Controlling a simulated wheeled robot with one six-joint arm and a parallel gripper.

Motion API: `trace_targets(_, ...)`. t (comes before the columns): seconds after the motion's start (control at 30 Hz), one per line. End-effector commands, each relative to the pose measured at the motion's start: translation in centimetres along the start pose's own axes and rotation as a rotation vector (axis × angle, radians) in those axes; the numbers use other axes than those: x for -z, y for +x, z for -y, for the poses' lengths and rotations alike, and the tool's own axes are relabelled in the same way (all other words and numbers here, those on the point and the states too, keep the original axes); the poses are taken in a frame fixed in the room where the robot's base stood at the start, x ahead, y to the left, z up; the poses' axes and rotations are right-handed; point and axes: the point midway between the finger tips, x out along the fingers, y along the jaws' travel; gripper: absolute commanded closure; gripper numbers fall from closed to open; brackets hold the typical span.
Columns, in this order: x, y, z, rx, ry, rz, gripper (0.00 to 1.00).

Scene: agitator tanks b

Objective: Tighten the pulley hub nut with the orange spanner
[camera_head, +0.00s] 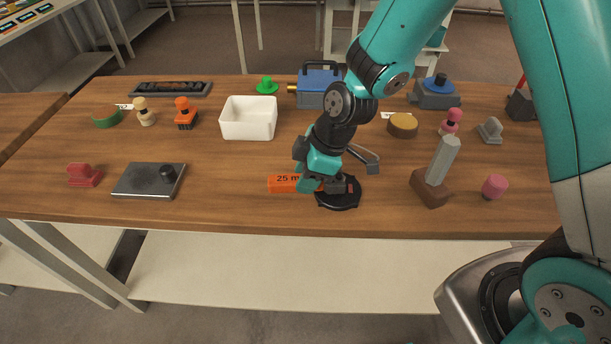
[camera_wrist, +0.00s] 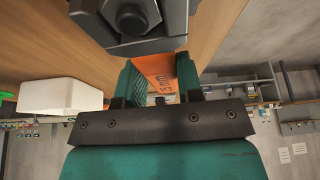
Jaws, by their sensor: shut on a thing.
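The orange spanner (camera_head: 283,184) is marked "25 m…" and lies level, low over the table's front middle. My gripper (camera_head: 326,183) is shut on its orange handle, which also shows between my fingers in the wrist view (camera_wrist: 157,72). A black round pulley (camera_head: 338,202) is on the table under and right of my gripper. In the wrist view, a dark hexagonal nut (camera_wrist: 132,18) shows at the dark grey block beyond the handle. I cannot tell whether the spanner's jaws sit fully around it. My gripper and wrist hide part of the pulley and spanner head.
A brown block with a grey upright (camera_head: 437,170) stands close right of the pulley. A grey plate with a black knob (camera_head: 150,180) lies left. A white bin (camera_head: 249,117) and a blue toolbox (camera_head: 315,87) stand behind. The table's front edge is near.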

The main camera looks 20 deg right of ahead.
Motion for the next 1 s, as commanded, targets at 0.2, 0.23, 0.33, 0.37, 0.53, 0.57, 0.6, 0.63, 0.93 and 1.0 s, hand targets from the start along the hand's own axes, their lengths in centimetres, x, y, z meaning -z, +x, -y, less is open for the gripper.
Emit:
trace_targets(0.2,0.0,0.0,-0.2,-0.012,0.027,0.000,1.00)
trace_targets(0.23,0.0,0.0,-0.3,-0.018,0.044,0.000,1.00)
trace_targets(0.33,0.0,-0.1,-0.8,-0.045,0.107,-0.001,1.00)
trace_targets(0.37,-0.1,-0.1,-0.9,-0.053,0.125,0.000,1.00)
trace_targets(0.53,-0.1,-0.1,-1.3,-0.079,0.189,-0.001,1.00)
trace_targets(0.57,-0.1,-0.1,-1.4,-0.080,0.192,-0.001,1.00)
trace_targets(0.6,-0.1,-0.1,-1.4,-0.081,0.193,-0.001,1.00)
trace_targets(0.63,-0.1,-0.1,-1.4,-0.081,0.194,-0.001,1.00)
trace_targets(0.93,-0.2,-0.1,-1.6,-0.097,0.231,0.001,1.00)
trace_targets(1.0,-0.3,-0.2,-1.9,-0.115,0.275,0.000,1.00)
